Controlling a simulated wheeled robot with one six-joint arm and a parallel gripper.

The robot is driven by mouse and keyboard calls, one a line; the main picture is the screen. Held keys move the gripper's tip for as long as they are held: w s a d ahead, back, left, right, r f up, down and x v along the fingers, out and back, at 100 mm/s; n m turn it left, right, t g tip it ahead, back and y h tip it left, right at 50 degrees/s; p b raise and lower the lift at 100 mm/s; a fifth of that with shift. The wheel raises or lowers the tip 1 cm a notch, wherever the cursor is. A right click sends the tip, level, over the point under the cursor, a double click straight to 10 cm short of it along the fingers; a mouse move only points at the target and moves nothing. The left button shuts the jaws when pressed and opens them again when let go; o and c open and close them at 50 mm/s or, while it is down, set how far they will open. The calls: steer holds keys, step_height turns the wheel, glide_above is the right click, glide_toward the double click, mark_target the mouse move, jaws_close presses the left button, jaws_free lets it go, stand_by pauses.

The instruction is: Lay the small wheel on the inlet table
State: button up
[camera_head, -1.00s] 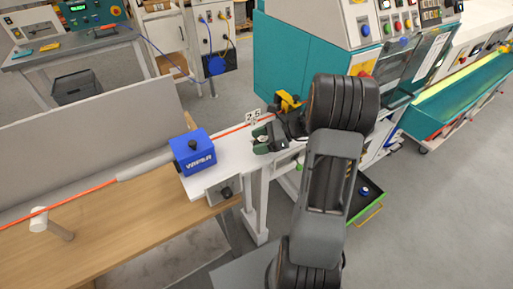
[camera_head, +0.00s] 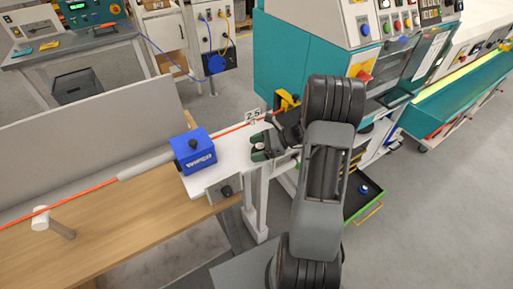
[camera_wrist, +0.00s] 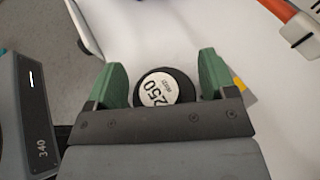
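The small wheel (camera_wrist: 166,90) is a dark disc with a white round label reading 250. In the wrist view it lies label up over the white top of the inlet table (camera_wrist: 165,30). My gripper (camera_wrist: 165,78) has its two green fingers on either side of the wheel, with a narrow gap at the left finger and almost none at the right. The fingers look open around it. In the head view my gripper (camera_head: 262,146) is low over the white inlet table (camera_head: 232,158), near its right end. There I cannot make out the wheel.
A blue wiper box (camera_head: 193,152) stands left of my gripper. An orange cable (camera_head: 235,129) runs behind it, past a 2.5 sign (camera_head: 253,115). The teal machine (camera_head: 300,65) stands behind. A green-edged drawer (camera_head: 365,200) is at the lower right.

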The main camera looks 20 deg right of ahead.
steer(key=shift+o, duration=1.3)
steer(key=shift+r, duration=0.15)
steer(key=b+v, duration=0.1)
steer(key=v, duration=1)
steer(key=shift+b, duration=0.35)
steer(key=shift+s+r, duration=0.1)
steer(key=shift+r, duration=0.1)
steer(key=s+a+r+n+h, duration=0.3)
steer(key=s+a+n+h, duration=0.3)
steer(key=n, duration=0.5)
steer(key=s+a+r+n+h, duration=0.4)
steer(key=s+a+n+h, duration=0.1)
steer(key=a+n, duration=0.6)
steer(key=shift+s+a+n+g+h, duration=0.2)
steer(key=shift+s+n+g+h, duration=0.15)
steer(key=shift+h, duration=0.45)
